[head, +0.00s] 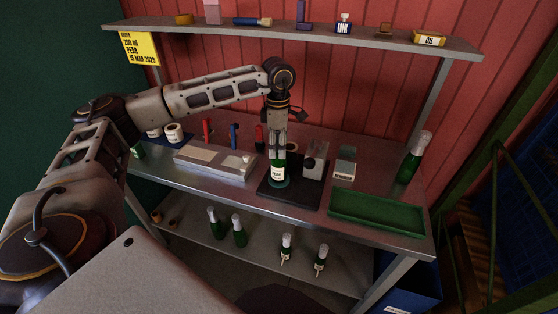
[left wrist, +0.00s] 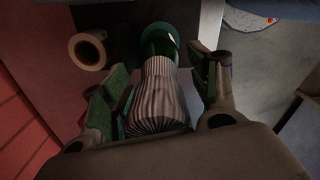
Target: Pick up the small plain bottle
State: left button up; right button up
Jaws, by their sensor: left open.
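My left gripper (head: 278,138) points down over a green bottle (head: 278,172) with a pale label, which stands upright on a dark stand. In the left wrist view its open fingers (left wrist: 158,88) are on either side of a pleated silvery capsule (left wrist: 157,100), with the green bottle (left wrist: 160,40) beyond; I cannot tell whether they touch it. On the lower shelf are two dark green bottles with pale tops, one on the left (head: 215,223) and one beside it (head: 239,231), showing no clear label. Which is the small plain bottle is unclear. My right gripper is out of view.
A taller green bottle (head: 410,165) stands at the bench's right end, behind a green tray (head: 376,213). A grey block (head: 314,160) stands close right of the gripper. An upper shelf (head: 300,38) runs behind.

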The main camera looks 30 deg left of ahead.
pick_arm(q)
jog(key=c, duration=1.3)
grip_shut()
jog(key=shift+w+r, duration=0.1)
jog(key=shift+r, duration=0.15)
notch_tip(320, 180, up, 8)
jog(key=shift+r+b, duration=0.1)
jog(key=shift+b, duration=0.4)
jog(key=shift+r, duration=0.7)
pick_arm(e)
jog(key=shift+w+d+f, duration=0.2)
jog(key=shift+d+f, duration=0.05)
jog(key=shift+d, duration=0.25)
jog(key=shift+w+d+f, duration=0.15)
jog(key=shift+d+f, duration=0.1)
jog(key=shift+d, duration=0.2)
